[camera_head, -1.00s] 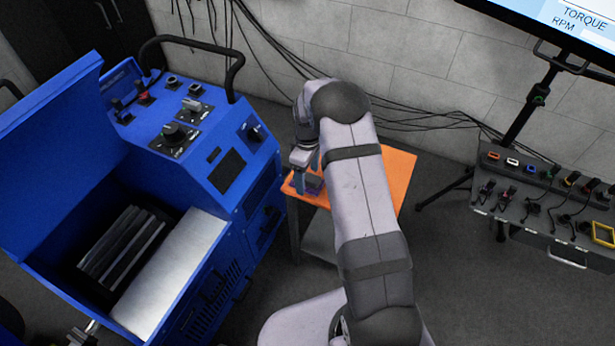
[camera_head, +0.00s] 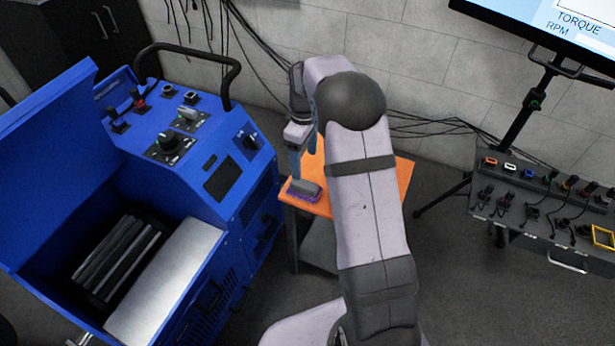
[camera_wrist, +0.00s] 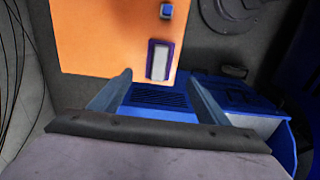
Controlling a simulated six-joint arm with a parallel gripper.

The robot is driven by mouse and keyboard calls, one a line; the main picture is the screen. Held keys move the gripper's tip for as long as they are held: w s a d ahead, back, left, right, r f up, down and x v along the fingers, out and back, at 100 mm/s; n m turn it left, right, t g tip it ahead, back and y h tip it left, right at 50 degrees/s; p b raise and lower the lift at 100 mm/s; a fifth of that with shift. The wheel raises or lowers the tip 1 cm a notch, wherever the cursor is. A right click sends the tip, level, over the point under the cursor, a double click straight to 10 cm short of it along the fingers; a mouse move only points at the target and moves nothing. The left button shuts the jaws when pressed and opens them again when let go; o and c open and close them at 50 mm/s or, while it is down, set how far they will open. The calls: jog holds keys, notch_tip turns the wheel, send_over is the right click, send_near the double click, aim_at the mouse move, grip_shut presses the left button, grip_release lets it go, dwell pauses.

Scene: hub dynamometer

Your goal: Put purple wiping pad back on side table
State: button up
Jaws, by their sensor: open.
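The wiping pad (camera_head: 305,190) has a grey top and a purple edge. It lies on the orange top of the side table (camera_head: 400,180), near the table's front left corner. In the wrist view the pad (camera_wrist: 159,60) lies just inside the edge of the orange table top (camera_wrist: 100,35), beyond the fingertips. My gripper (camera_head: 302,165) is above the pad and apart from it. In the wrist view my gripper (camera_wrist: 160,80) has its two fingers spread with nothing between them. My arm hides part of the table.
A small blue block (camera_wrist: 167,11) sits on the table top. A blue dynamometer cabinet (camera_head: 215,165) with its lid raised stands close on the left. A grey panel with connectors (camera_head: 540,205) and a monitor stand (camera_head: 520,125) are at the right. Cables hang along the wall.

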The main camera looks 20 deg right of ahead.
jog(key=s+a+r+m, duration=0.1)
jog(key=s+a+m, duration=0.1)
jog(key=s, duration=0.7)
jog(key=s+a+m, duration=0.2)
jog(key=s+m, duration=0.2)
jog(key=s, duration=0.5)
jog(key=s+a+r+m, duration=0.1)
jog(key=s+a+m, duration=0.2)
jog(key=s, duration=0.6)
jog(key=shift+r, duration=0.3)
